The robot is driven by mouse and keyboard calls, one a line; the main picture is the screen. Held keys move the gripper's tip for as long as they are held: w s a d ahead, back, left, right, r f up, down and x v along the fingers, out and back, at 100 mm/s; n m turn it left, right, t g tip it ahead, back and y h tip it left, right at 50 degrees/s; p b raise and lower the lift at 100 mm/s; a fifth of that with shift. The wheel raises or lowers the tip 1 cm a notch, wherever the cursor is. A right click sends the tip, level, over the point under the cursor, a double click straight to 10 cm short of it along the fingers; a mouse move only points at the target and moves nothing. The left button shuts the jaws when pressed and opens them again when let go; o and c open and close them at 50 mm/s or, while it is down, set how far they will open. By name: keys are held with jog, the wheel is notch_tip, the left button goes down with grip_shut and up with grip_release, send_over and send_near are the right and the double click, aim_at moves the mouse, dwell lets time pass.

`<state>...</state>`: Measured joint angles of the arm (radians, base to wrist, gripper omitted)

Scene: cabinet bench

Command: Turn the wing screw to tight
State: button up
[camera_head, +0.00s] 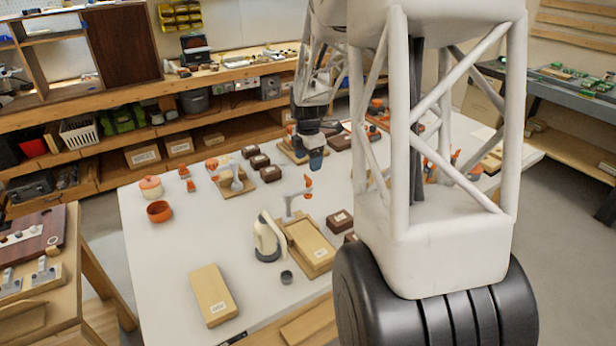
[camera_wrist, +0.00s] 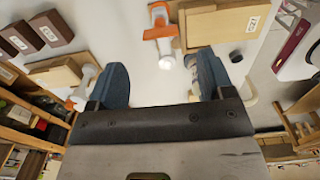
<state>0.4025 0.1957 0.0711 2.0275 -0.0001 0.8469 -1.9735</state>
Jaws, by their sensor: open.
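My gripper (camera_head: 314,158) hangs over the middle of the white table, pointing down. In the wrist view its two blue fingers (camera_wrist: 161,66) are spread wide with nothing between them. An orange winged piece (camera_wrist: 160,32) on a pale post shows just beyond the fingertips, beside a wooden block. In the head view an orange winged piece (camera_head: 307,186) tops a pale bracket (camera_head: 291,204) in front of and below my gripper, apart from it. A similar pale fixture with orange (camera_head: 236,174) stands further left. I cannot tell for certain which orange part is the wing screw.
A wooden block (camera_head: 310,246), a cream kettle-like object (camera_head: 267,238) and a small grey cup (camera_head: 287,277) stand near the front. Dark brown boxes (camera_head: 260,162) lie left of my gripper. An orange pot (camera_head: 159,211) is far left. The table's left middle is clear.

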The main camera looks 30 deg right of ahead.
aim_at(308, 181)
jog(key=shift+f, duration=3.35)
jog(key=c, duration=0.9)
